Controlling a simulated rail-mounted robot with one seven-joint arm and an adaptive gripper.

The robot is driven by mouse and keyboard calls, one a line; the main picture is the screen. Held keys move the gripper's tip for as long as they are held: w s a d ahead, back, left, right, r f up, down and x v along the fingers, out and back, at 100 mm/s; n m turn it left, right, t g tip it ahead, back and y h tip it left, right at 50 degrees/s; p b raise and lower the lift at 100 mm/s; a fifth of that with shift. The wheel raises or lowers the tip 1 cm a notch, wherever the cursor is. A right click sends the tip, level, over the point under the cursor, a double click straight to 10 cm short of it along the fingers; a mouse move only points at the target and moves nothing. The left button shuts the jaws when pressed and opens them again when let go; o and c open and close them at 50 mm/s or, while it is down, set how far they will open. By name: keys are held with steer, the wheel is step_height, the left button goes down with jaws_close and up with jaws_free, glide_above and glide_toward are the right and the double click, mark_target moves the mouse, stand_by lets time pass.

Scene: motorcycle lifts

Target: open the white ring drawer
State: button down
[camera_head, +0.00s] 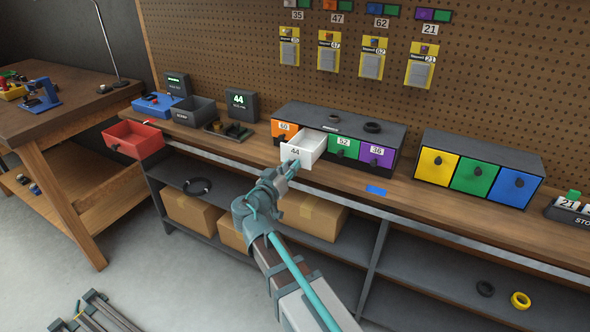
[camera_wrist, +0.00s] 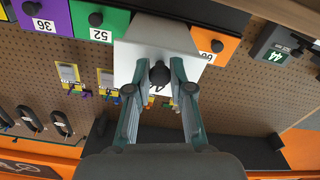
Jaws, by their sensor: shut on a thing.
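The white drawer (camera_head: 305,147), labelled 44, sticks out of the dark drawer cabinet (camera_head: 355,127), and I see into its open top. It sits between the orange 60 drawer and the green 52 drawer. Its inside looks empty from here. My gripper (camera_head: 291,165) is at the drawer's front face. In the wrist view the white front (camera_wrist: 150,38) fills the upper middle, and my gripper's two fingers (camera_wrist: 158,72) stand on either side of its dark round knob, shut on it. The lower part of the label is hidden behind the knob and fingers.
A red bin (camera_head: 133,139) is at the left of the bench. A display reading 44 (camera_head: 241,104) stands behind. A second cabinet with yellow, green and blue drawers (camera_head: 478,171) is to the right. A dark ring (camera_head: 372,127) lies on the cabinet top. The bench's front edge is below.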

steer(key=c, duration=1)
jaws_free()
steer(key=v, duration=1.2)
